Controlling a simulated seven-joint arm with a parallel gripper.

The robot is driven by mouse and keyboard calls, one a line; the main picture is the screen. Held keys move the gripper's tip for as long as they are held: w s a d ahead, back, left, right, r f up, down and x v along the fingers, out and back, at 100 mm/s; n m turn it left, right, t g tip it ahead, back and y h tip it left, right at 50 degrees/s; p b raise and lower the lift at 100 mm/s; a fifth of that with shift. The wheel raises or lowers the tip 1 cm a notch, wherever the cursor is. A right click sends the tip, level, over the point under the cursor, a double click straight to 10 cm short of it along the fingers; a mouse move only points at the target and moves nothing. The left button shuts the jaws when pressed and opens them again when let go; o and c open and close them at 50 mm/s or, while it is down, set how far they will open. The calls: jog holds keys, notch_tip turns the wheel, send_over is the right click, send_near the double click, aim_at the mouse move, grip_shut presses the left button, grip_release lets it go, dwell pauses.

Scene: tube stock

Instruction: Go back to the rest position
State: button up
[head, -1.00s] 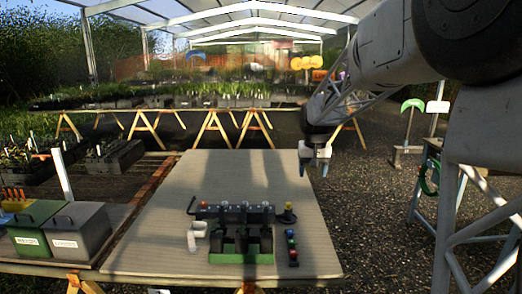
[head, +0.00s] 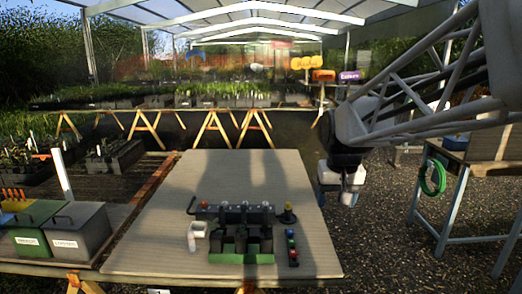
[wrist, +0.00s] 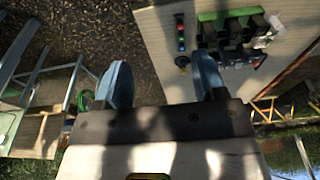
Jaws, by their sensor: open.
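My gripper (head: 341,196) hangs to the right of the worktable (head: 160,225) in the head view, over the gravel. In the wrist view its two blue fingers (wrist: 162,85) stand wide apart with nothing between them. The tube rack (head: 240,257), green at the front with dark holders behind, stands on the front part of the table. It also shows at the top of the wrist view (wrist: 230,15), apart from the fingers.
A row of coloured caps (head: 291,247) and a yellow-topped piece (head: 287,215) lie right of the rack. Green and grey bins (head: 78,232) stand left. A side table with a green hose (head: 432,177) is at right.

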jog(key=s+f, duration=0.3)
jog(key=s, duration=0.9)
jog(key=s+f, duration=0.4)
jog(key=s, duration=0.8)
jog(key=shift+s+d+t, duration=0.3)
